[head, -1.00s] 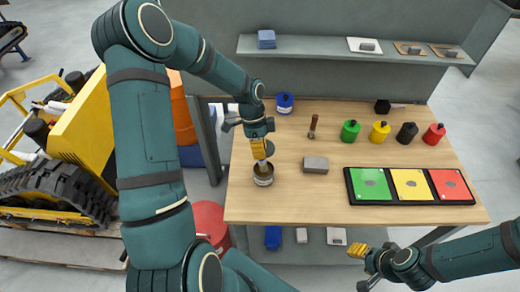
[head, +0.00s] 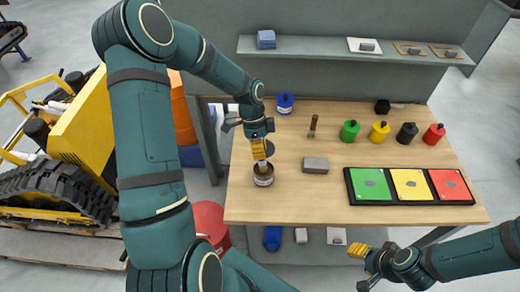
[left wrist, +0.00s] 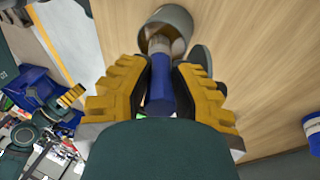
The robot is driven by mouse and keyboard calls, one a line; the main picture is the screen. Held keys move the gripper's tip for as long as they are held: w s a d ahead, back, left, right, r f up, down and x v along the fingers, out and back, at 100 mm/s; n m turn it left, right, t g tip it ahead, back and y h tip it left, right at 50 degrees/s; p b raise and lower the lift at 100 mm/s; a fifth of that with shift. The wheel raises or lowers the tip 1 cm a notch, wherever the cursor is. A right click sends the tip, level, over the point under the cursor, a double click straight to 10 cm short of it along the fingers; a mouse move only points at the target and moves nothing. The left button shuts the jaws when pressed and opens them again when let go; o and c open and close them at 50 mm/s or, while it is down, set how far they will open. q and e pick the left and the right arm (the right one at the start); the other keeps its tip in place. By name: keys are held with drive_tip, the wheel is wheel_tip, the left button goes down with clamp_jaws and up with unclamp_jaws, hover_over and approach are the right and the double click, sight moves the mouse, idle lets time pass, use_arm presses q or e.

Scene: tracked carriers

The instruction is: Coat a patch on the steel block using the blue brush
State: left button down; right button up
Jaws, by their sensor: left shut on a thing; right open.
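My left gripper (head: 261,150) is shut on the blue brush (left wrist: 161,88), whose blue handle stands between the yellow fingers. The brush points down into an open tin (head: 263,180) at the left of the table; its tip is hidden inside the tin. The tin also shows in the left wrist view (left wrist: 168,22). The grey steel block (head: 315,165) lies flat on the table to the right of the tin. My right gripper (head: 359,250) is open and empty, in front of the table's front edge.
A dark round lid (left wrist: 202,60) lies beside the tin. A brown-handled brush (head: 312,126) lies behind the block. A blue pot (head: 285,103), several coloured pots (head: 380,132) and a tray with green, yellow and red pads (head: 410,200) are on the table. Wood around the block is clear.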

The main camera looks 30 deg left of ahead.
use_arm(q)
drive_tip(key=shift+r+p, duration=2.4)
drive_tip(key=shift+r, duration=1.1)
drive_tip(key=shift+d+f, duration=0.1)
drive_tip(key=shift+f, duration=0.05)
drive_tip(key=shift+d+f+b, duration=0.2)
drive_tip(key=shift+f+b, duration=0.1)
drive_tip(key=shift+b, duration=0.05)
drive_tip(key=s+d+f+n+t+b, duration=0.1)
drive_tip(key=d+f+n+t+b, duration=0.2)
drive_tip(key=d+f+n+b, duration=0.4)
drive_tip(key=d+f+n, duration=0.1)
drive_tip(key=d+n, duration=0.3)
drive_tip(key=shift+s+t+b, duration=0.2)
drive_tip(key=shift+t+b, duration=0.15)
drive_tip(key=shift+t, duration=0.05)
drive_tip(key=shift+d, duration=0.15)
